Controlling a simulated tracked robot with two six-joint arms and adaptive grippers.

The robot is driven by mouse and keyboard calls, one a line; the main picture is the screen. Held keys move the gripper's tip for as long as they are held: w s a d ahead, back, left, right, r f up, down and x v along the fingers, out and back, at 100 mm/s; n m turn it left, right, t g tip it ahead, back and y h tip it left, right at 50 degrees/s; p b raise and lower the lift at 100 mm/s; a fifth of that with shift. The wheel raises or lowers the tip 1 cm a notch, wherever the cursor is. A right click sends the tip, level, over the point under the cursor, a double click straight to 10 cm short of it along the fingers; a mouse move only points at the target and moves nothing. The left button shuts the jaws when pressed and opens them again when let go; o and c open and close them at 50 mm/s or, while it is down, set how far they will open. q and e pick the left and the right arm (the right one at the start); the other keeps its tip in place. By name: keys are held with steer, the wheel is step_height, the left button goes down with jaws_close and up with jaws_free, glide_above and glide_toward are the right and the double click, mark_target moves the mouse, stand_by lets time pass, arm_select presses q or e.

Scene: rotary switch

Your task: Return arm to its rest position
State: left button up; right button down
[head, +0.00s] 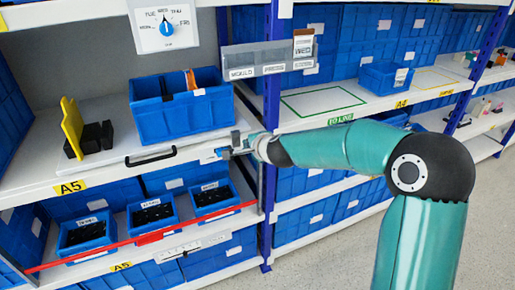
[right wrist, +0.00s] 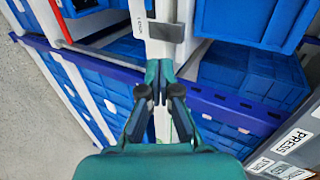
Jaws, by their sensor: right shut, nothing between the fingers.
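My right arm comes in from the right in the head view and reaches to the front edge of the A5 shelf. My right gripper (head: 225,150) is at that edge, right of the black handle (head: 150,157). In the right wrist view its fingers (right wrist: 160,72) are together with nothing between them, below a grey labelled plate (right wrist: 165,31). The rotary switch (head: 166,29) is a white panel with weekday words and a blue knob, up and left of the gripper and apart from it. My left gripper is not in view.
A large blue bin (head: 181,106) and a yellow bracket (head: 72,128) stand on the A5 shelf. Small bins of black parts (head: 152,213) sit below. A green-outlined area (head: 322,100) on the A4 shelf is empty. Open floor (head: 330,252) lies in front.

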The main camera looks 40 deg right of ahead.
steer(key=d+v, duration=0.1)
steer(key=v, duration=0.4)
steer(key=s+a+f+n+g+y, duration=0.1)
steer(key=s+a+f+n+g, duration=0.1)
steer(key=a+f, duration=0.5)
steer(key=s+a+f+n+g+y, duration=0.1)
steer(key=s+a+f+n+g, duration=0.15)
steer(key=f, duration=0.95)
steer(key=s+a+f+n+g+y, duration=0.1)
steer(key=s+a+f+g, duration=0.15)
steer(key=a+f, duration=0.45)
steer(key=s+a+f+n+g+y, duration=0.1)
steer(key=s+a+f+n, duration=0.4)
steer(key=s, duration=0.5)
steer(key=s+a+f+n+g+y, duration=0.2)
steer(key=s+a+f+n+g, duration=0.1)
steer(key=s+f+n, duration=0.5)
steer(key=shift+s+a+y+p, duration=0.3)
steer(key=shift+s+a, duration=0.6)
steer(key=shift+s, duration=0.15)
steer(key=shift+f, duration=0.15)
